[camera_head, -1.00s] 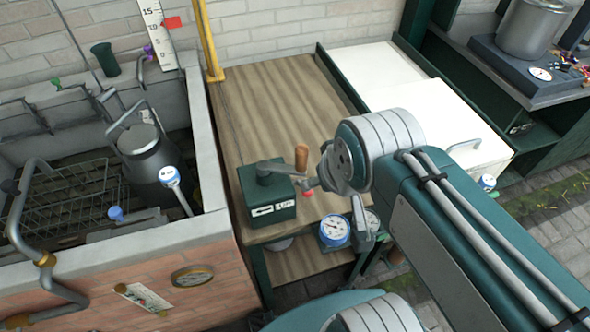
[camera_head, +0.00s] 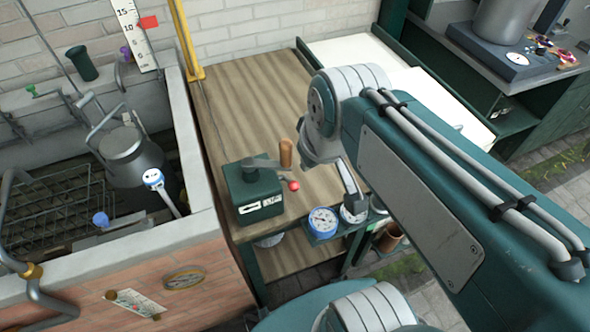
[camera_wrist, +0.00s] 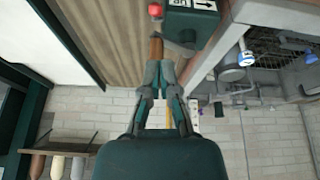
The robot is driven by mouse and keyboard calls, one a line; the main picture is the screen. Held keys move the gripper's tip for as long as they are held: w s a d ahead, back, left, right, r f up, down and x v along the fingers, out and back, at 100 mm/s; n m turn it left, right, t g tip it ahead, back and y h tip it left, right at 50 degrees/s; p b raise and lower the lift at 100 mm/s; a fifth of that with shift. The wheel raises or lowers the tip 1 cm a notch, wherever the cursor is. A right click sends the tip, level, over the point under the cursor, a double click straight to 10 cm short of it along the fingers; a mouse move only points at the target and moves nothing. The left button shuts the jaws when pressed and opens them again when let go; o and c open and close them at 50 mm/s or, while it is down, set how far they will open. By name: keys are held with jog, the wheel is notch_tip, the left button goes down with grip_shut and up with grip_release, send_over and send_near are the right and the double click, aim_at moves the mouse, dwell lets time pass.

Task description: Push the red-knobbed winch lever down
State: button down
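The winch is a dark green box (camera_head: 253,193) with a white arrow label, at the front of the wooden bench top. A grey crank on top carries an upright wooden handle (camera_head: 285,153). The lever's red knob (camera_head: 293,185) is at the box's right side. In the wrist view the box (camera_wrist: 192,25), red knob (camera_wrist: 155,10) and wooden handle (camera_wrist: 156,47) show at the top. My gripper (camera_wrist: 159,66) points toward them, its narrow fingers close together and nothing seen held. The handle appears just past the fingertips; I cannot tell the depth gap. The knob is apart from the fingers.
Round gauges (camera_head: 323,222) sit at the bench's front edge, right of the winch. A brick trough (camera_head: 150,262) with a grey milk can (camera_head: 130,155) stands at left. A yellow pole (camera_head: 183,40) rises behind. The wooden bench top (camera_head: 250,95) behind the winch is clear.

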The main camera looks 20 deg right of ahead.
jog(key=w+d+n+g, duration=0.1)
jog(key=w+n+g, duration=0.1)
jog(key=w, duration=0.1)
jog(key=n+g+y, duration=0.2)
jog(key=n+y, duration=0.1)
jog(key=n, duration=0.2)
send_over(291, 181)
jog(key=s+d, duration=0.1)
jog(key=d, duration=0.2)
jog(key=f, duration=0.1)
jog(key=w+d+f+n+g+y, duration=0.2)
jog(key=w+d+f+n+g, duration=0.1)
jog(key=w+d+f+n, duration=0.1)
jog(key=shift+w+d+f+n+y, duration=0.3)
jog(key=shift+w+d+n, duration=0.35)
jog(key=shift+w+n, duration=0.4)
jog(key=shift+w, duration=0.15)
jog(key=shift+m, duration=0.25)
jog(key=x, duration=0.4)
jog(key=s+x, duration=0.1)
jog(key=x, duration=0.3)
jog(key=s+x, duration=0.1)
jog(key=x, duration=0.3)
jog(key=shift+a+r, duration=0.15)
jog(key=shift+a, duration=0.15)
jog(key=shift+s+a, duration=0.15)
jog(key=shift+s, duration=0.15)
